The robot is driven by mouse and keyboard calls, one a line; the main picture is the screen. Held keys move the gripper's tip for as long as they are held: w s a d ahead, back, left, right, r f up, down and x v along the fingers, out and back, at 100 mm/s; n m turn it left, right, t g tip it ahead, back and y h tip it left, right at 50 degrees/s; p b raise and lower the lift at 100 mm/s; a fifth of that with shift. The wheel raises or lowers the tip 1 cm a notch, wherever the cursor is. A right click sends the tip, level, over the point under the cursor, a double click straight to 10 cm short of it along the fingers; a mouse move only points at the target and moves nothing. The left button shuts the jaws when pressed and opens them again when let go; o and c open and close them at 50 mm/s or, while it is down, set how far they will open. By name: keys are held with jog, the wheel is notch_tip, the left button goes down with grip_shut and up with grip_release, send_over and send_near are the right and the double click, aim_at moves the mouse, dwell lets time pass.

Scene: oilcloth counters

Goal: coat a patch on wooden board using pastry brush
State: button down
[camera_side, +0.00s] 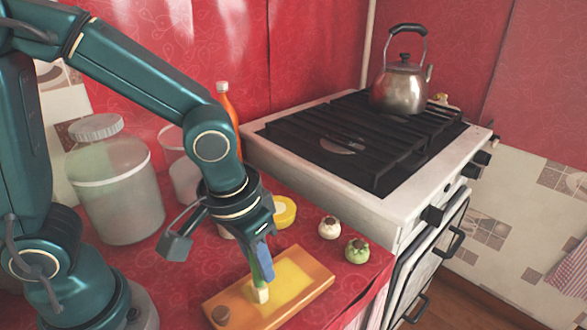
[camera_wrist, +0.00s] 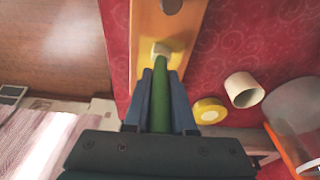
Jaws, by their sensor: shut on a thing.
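The wooden board (camera_side: 318,275) lies on the red counter near its front edge, with a glossy yellow patch (camera_side: 287,283) on its middle. It runs up the wrist view (camera_wrist: 146,22). My gripper (camera_side: 264,262) points down over the board, shut on the green handle of the pastry brush (camera_wrist: 160,112). The pale brush head (camera_side: 261,294) is low at the yellow patch and seems to touch the board. The head also shows in the wrist view (camera_wrist: 161,48). The fingers hide part of the handle.
A yellow round item (camera_side: 285,211), white (camera_side: 329,228) and green (camera_side: 357,250) vegetable-like items stand behind the board. A jar (camera_side: 115,190), orange bottle (camera_side: 229,112) and stove with kettle (camera_side: 402,84) are farther back.

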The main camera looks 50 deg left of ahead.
jog(key=shift+s, duration=0.85)
jog(key=shift+s+a, duration=0.15)
jog(key=shift+a, duration=0.55)
jog(key=shift+w+d, duration=0.15)
jog(key=shift+w, duration=2.5)
jog(key=shift+w+d, duration=0.1)
jog(key=shift+w, duration=2.55)
jog(key=shift+w+r, duration=0.15)
jog(key=shift+r, duration=0.1)
notch_tip(320, 180, up, 8)
jog(key=shift+f, duration=0.2)
